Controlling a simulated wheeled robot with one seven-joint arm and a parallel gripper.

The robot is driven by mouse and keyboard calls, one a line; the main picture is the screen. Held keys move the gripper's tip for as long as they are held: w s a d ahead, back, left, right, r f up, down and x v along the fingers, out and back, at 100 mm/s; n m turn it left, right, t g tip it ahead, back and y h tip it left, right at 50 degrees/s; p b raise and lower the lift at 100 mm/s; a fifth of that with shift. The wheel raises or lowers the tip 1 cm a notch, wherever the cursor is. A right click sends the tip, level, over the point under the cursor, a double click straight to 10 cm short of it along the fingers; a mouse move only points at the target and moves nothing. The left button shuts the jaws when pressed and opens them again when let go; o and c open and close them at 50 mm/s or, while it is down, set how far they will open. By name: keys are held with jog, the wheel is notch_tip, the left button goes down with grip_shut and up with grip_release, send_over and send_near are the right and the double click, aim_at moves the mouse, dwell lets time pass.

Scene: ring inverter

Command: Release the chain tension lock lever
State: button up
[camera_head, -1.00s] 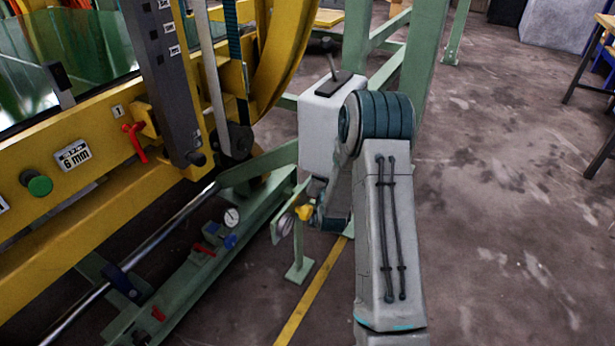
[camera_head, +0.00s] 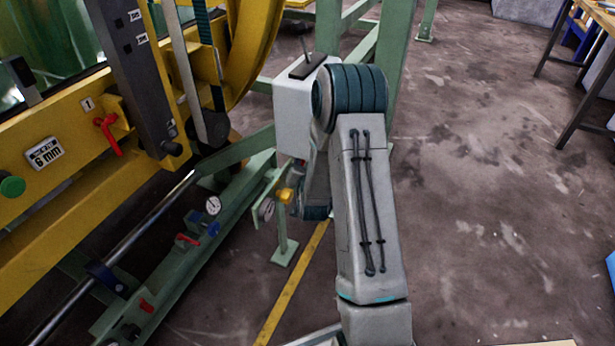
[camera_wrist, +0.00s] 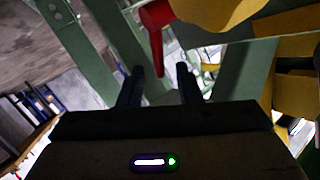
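A red lever (camera_wrist: 153,35) hangs from the top of the wrist view, its lower end in line with the gap between my fingers. My gripper (camera_wrist: 160,78) is open, with two dark fingers apart and nothing seen held. I cannot tell whether the lever is between the fingertips or beyond them. In the head view a red lever (camera_head: 107,133) sits on the yellow frame beside a "1" label; I cannot tell whether it is the same one. My arm hides my gripper in the head view.
A green rail (camera_head: 190,275) with gauge and valves lies at lower left. Green posts (camera_head: 390,60) rise behind. Open floor (camera_head: 480,190) lies right, with a table (camera_head: 590,70) beyond.

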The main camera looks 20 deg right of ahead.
jog(key=p+v, duration=0.2)
jog(key=v, duration=0.9)
